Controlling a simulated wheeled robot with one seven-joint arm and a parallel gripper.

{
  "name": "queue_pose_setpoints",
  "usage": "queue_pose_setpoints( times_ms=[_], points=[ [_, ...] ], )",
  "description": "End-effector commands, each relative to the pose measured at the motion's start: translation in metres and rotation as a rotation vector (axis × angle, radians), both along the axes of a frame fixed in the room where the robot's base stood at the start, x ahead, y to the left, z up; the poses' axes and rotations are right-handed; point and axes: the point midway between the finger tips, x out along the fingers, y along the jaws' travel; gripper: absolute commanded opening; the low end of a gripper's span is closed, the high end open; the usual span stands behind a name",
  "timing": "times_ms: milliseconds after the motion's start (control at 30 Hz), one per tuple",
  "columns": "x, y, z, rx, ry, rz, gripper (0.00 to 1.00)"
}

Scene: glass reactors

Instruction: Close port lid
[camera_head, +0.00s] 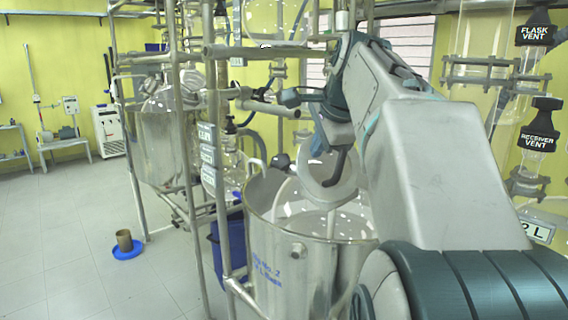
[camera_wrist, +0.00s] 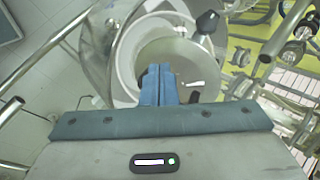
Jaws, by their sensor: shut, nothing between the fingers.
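A round grey port lid (camera_head: 347,193) shows above the steel vessel in the head view, tilted. In the wrist view the grey disc (camera_wrist: 187,50) lies beyond my fingers, partly hidden by them. A pale port ring (camera_wrist: 124,62) curves around its left side. How far the lid stands off the port I cannot tell. My gripper (camera_head: 318,150) points down at the lid in the head view. In the wrist view its blue fingers (camera_wrist: 158,72) are together and empty, in front of the disc. Whether they touch it I cannot tell.
The steel vessel (camera_head: 275,262) stands below the lid. Metal frame pipes (camera_head: 218,150) rise close on its left. A black conical knob (camera_wrist: 207,22) stands beside the disc. Glass columns with a vent valve (camera_head: 541,125) are at right. Open floor (camera_head: 60,240) lies at left.

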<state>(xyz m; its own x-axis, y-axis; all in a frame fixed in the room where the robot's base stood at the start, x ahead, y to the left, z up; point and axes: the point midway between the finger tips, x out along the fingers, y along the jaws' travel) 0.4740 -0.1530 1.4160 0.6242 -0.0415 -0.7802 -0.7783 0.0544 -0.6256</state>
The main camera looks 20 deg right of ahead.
Motion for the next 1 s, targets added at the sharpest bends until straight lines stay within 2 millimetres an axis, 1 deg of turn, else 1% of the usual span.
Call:
queue_pose_setpoints(
  times_ms=[33, 100, 233, 400, 500, 667, 1000],
  points=[
    [0.007, 0.000, -0.010, 0.002, 0.005, 0.001, 0.00],
    [0.017, -0.001, -0.022, 0.002, 0.004, 0.000, 0.00],
    [0.033, -0.002, -0.042, 0.000, 0.004, 0.001, 0.00],
    [0.055, -0.004, -0.053, 0.000, 0.003, 0.001, 0.00],
    [0.062, -0.005, -0.057, -0.001, 0.001, 0.000, 0.00],
    [0.067, -0.005, -0.061, -0.001, 0.001, 0.000, 0.00],
    [0.067, -0.005, -0.061, -0.002, 0.002, -0.002, 0.00]
  ],
)
